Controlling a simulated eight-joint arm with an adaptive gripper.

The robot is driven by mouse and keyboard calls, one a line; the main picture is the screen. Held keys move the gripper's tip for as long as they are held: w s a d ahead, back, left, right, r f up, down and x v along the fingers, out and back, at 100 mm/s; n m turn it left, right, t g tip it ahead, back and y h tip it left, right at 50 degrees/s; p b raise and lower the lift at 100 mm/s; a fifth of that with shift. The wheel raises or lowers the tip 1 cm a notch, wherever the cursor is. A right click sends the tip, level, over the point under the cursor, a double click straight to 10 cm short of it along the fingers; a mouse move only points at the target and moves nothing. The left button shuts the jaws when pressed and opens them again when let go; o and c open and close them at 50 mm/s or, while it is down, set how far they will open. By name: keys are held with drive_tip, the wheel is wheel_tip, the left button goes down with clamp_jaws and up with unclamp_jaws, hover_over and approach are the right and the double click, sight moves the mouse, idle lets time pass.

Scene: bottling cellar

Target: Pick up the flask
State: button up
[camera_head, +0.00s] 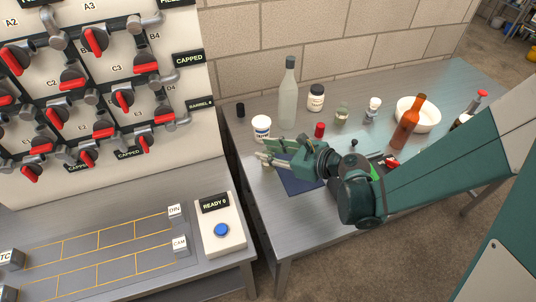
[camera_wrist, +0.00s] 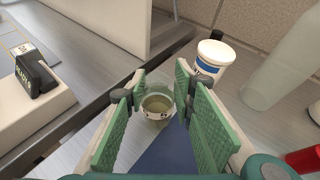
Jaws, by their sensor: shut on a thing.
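A small round glass vessel with dark yellowish liquid and a pale marked band, which I take to be the flask (camera_wrist: 157,105), sits between the green finger pads in the wrist view. My gripper (camera_head: 263,151) is shut on it, with one finger on each side. In the wrist view my gripper (camera_wrist: 159,92) shows the vessel near the fingertips, its open top facing the camera. In the head view the fingers mostly hide the vessel. I cannot tell whether its base touches the bench.
A white tub (camera_head: 261,128) stands close behind the fingers. A tall pale bottle (camera_head: 288,95), a red cap (camera_head: 319,130), small jars, a white bowl (camera_head: 431,116) and an orange bottle (camera_head: 407,123) stand farther back or right. A dark blue mat (camera_head: 299,180) lies below my gripper.

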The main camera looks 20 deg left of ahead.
drive_tip(key=shift+r, duration=0.15)
wheel_tip(320, 180, up, 10)
drive_tip(key=p, duration=0.3)
idle(0.4)
idle(1.0)
